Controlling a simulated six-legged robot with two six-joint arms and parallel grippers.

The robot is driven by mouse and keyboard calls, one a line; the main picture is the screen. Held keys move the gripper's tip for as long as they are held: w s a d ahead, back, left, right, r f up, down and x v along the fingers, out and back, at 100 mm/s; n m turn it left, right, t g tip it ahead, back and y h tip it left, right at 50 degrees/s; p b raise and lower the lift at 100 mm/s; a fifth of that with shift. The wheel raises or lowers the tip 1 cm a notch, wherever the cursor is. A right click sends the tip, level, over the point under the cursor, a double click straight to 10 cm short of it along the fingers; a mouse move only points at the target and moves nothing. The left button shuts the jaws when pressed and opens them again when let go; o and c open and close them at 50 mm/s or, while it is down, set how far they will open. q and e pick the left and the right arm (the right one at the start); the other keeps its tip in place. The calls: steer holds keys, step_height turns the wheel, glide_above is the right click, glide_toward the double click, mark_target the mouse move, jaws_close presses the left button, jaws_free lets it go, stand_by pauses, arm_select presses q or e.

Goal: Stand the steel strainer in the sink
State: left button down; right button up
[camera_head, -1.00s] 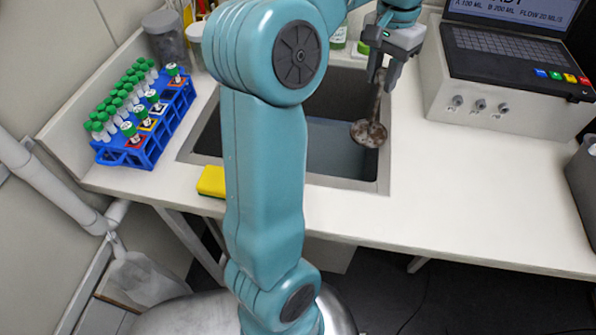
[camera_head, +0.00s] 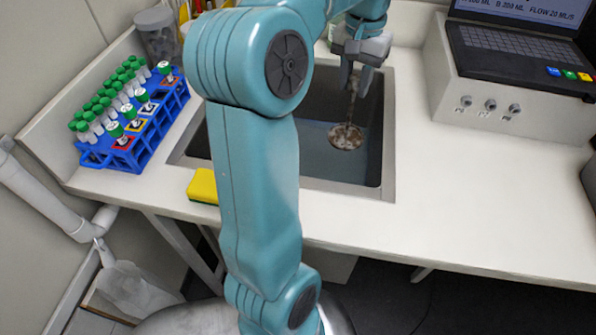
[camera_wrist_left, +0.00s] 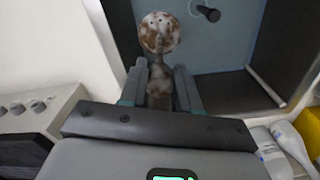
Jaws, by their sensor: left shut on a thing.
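The steel strainer (camera_head: 346,136) has a round, brown-stained perforated head and a thin handle. My left gripper (camera_head: 356,75) is shut on the top of its handle, and the head hangs down over the sink (camera_head: 389,165). In the left wrist view the strainer head (camera_wrist_left: 160,32) lies beyond the fingers of my left gripper (camera_wrist_left: 160,92), with the handle between them. Whether the head touches the sink floor cannot be told. Part of the sink is hidden behind my left arm. My right gripper is not in view.
A blue rack (camera_head: 148,144) of green-capped tubes stands left of the sink. A yellow sponge (camera_head: 203,186) lies at the front left rim. A grey-white control box (camera_head: 500,113) with a laptop-like panel stands right. The counter between the box and front edge is clear.

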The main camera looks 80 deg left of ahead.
mark_target(342, 136)
arm_select(q)
steer(key=shift+s+a+f, duration=0.2)
steer(key=shift+f, duration=0.15)
steer(key=shift+a+f, duration=0.15)
steer(key=shift+f, duration=0.15)
step_height(342, 136, down, 14)
steer(key=b, duration=0.3)
steer(key=shift+s+f, duration=0.1)
steer(key=shift+f, duration=0.1)
step_height(342, 136, down, 5)
steer(key=shift+b, duration=0.65)
steer(key=shift+f, duration=0.1)
steer(key=c, duration=0.8)
jaws_free()
